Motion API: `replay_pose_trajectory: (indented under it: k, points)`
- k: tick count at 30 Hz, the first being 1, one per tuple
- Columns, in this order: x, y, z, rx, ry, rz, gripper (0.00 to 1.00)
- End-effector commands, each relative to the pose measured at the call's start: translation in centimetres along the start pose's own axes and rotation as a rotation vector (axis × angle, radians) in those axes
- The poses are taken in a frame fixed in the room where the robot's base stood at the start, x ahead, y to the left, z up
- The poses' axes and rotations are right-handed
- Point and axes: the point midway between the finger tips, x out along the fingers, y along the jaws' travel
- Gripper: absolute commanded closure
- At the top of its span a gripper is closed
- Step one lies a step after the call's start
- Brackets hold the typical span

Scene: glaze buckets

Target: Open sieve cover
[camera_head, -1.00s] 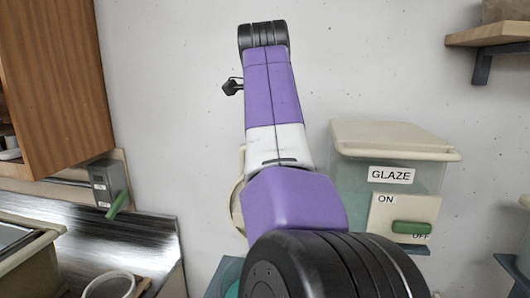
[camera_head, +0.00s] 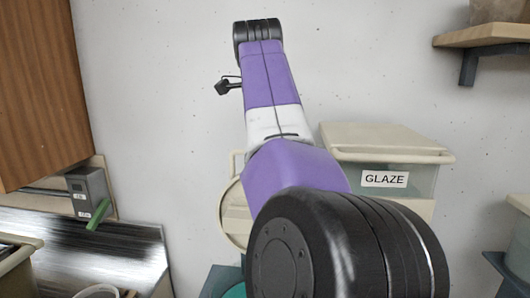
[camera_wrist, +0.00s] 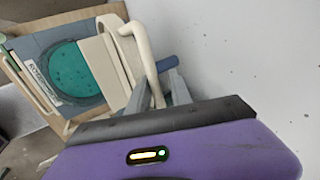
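The sieve box (camera_wrist: 42,47), grey-blue with a label and a round teal opening (camera_wrist: 80,68), lies at the left of the wrist view. Its round cream cover (camera_wrist: 104,67) stands tilted up beside the opening. In the head view the cover (camera_head: 234,216) shows upright near the wall, partly behind my arm. Its cream loop handle (camera_wrist: 146,58) reaches down toward my gripper (camera_wrist: 160,78). My grey fingers stand apart, one on each side of the handle's lower end, with gaps visible. The fingers are hidden in the head view.
A teal glaze bucket with a cream lid (camera_head: 385,145) and GLAZE label stands right of my arm. A wooden shelf (camera_head: 490,30) is upper right. A grey box with a green lever (camera_head: 98,213) is at left. The white wall (camera_wrist: 250,60) is close beside my gripper.

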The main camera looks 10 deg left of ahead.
Motion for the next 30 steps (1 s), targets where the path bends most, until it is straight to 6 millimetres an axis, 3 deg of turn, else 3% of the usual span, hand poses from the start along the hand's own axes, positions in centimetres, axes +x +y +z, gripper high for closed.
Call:
replay_pose_trajectory:
  k: [1, 13, 24, 30]
  points:
    - [0.7, 0.5, 0.0, -0.003, 0.005, 0.014, 0.66]
    - [0.3, 0.6, 0.0, -0.004, 0.004, 0.015, 0.66]
    - [-5.7, 0.2, 0.0, -0.002, 0.001, 0.003, 0.66]
    - [-7.5, 0.1, 0.0, -0.001, 0.001, 0.002, 0.66]
